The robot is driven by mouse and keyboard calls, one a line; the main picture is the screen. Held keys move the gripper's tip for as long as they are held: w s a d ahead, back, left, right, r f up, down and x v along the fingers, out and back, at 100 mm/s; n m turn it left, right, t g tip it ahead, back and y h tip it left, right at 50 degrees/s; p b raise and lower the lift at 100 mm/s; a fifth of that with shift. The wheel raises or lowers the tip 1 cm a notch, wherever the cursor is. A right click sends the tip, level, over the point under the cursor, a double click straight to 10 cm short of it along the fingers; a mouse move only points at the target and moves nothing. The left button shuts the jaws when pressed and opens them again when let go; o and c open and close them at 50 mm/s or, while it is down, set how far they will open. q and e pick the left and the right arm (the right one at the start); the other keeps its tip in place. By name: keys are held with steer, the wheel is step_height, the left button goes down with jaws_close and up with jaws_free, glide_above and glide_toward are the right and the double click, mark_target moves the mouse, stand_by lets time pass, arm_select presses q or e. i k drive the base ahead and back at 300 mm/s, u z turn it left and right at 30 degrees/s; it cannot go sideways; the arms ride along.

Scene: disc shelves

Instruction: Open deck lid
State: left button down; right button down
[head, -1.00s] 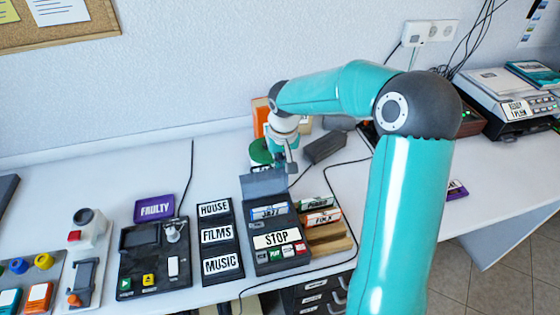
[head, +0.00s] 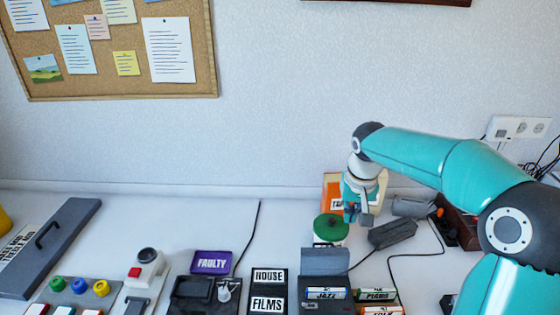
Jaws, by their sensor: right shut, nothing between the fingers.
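The deck (head: 345,309) is at the bottom edge of the head view, cut off by the frame. Its dark grey lid (head: 325,262) stands raised at the back of the deck. A cartridge labelled JAZZ (head: 326,294) shows in front of the lid. My right gripper (head: 358,218) is shut and empty, behind and slightly right of the raised lid, apart from it in the picture. My left gripper is not in view.
A green round-topped object (head: 331,228) and an orange box (head: 333,188) stand close to my right gripper. A dark grey block (head: 392,233) lies to the right, with cables nearby. A purple FAULTY holder (head: 211,262) stands left.

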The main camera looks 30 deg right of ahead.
mark_target(346, 267)
steer(key=k, duration=1)
